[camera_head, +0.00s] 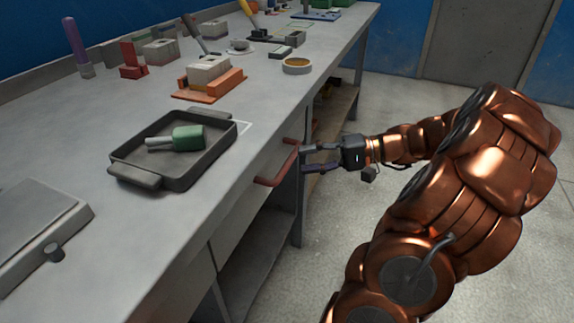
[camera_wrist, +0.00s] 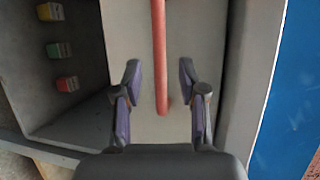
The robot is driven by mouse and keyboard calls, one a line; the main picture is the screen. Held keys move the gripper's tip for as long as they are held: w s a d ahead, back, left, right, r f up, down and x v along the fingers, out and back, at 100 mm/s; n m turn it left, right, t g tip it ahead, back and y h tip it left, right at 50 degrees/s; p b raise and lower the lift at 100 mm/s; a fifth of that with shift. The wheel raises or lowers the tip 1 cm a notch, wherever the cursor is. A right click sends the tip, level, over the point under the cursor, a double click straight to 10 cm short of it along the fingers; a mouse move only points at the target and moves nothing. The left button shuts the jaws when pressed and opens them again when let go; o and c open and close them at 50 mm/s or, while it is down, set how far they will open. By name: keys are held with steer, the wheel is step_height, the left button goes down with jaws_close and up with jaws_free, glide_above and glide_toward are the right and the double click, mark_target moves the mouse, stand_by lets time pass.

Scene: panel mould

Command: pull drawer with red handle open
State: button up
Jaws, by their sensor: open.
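The red handle (camera_head: 276,170) is a bar on the front of a grey drawer (camera_head: 244,206) under the workbench top. The drawer front looks flush with the bench. My gripper (camera_head: 304,158) is at the handle's far end, its fingers pointing at the drawer front. In the wrist view the red handle (camera_wrist: 160,60) runs down between the two open fingers, and its end lies between the purple pads (camera_wrist: 160,95). There is a gap on both sides of the bar. The pale drawer front (camera_wrist: 190,40) is behind it.
The bench top (camera_head: 200,220) carries a dark tray (camera_head: 187,183) with a green-and-grey tool (camera_head: 186,138), near the edge above the drawer. An open shelf (camera_head: 335,110) lies beyond the drawer. In the wrist view, several small coloured blocks (camera_wrist: 58,50) sit in an open compartment. The floor (camera_head: 410,105) beside the bench is clear.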

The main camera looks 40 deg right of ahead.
mark_target(292, 162)
steer(key=shift+b+x, duration=0.45)
steer(key=shift+x, duration=2.15)
steer(key=shift+c, duration=0.2)
jaws_close()
steer(key=shift+d, duration=0.1)
